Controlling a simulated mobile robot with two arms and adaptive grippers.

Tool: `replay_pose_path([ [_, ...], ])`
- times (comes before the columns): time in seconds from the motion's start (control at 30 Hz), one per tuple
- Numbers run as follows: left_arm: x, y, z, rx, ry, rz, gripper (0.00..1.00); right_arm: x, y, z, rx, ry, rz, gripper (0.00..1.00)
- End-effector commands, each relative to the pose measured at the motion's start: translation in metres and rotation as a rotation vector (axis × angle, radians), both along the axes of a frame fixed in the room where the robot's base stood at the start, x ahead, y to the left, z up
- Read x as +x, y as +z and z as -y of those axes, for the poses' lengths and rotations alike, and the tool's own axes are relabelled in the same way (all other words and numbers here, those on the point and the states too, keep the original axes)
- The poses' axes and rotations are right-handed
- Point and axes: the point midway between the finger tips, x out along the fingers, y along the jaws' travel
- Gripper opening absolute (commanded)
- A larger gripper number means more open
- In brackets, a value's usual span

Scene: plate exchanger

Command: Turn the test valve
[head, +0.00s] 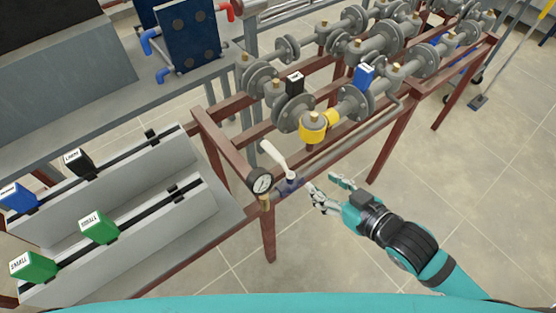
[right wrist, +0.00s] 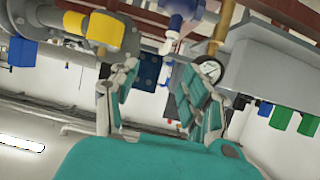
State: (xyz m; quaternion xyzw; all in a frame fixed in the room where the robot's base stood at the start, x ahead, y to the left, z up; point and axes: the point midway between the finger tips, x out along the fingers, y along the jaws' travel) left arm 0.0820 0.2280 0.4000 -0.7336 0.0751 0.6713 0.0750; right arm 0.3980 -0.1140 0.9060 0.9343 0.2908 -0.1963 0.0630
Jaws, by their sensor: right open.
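The test valve has a dark blue-purple body (head: 291,186) and a white lever handle (head: 275,158) that slants up to the left in the head view. It sits on a thin pipe beside a round pressure gauge (head: 261,183). My right gripper (head: 327,189) is just right of the valve, open and empty, apart from the lever as far as I can tell. In the right wrist view the picture is turned over; the open fingers (right wrist: 160,85) point toward the valve body (right wrist: 182,9) and its white handle (right wrist: 169,43). My left gripper is not in view.
A red-brown frame (head: 269,235) carries grey flanged pipes and a yellow fitting (head: 313,126) behind the valve. Grey panels with green blocks (head: 99,226) and blue and black blocks stand at left.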

Motion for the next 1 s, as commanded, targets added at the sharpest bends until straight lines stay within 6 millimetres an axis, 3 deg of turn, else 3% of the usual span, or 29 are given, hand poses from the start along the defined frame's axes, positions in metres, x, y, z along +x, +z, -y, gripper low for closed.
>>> replay_pose_path([
  [0.1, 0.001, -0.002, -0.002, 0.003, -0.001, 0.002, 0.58, -0.006, 0.014, -0.008, 0.016, 0.023, 0.015, 0.47],
  [0.27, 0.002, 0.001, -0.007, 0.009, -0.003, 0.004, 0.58, 0.007, 0.011, -0.017, 0.020, 0.023, 0.019, 0.47],
  [0.8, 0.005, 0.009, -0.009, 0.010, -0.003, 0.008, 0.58, 0.092, -0.033, -0.080, 0.019, 0.023, 0.019, 0.47],
  [1.0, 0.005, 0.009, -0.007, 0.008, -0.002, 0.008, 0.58, 0.114, -0.045, -0.096, 0.019, 0.024, 0.018, 0.47],
])
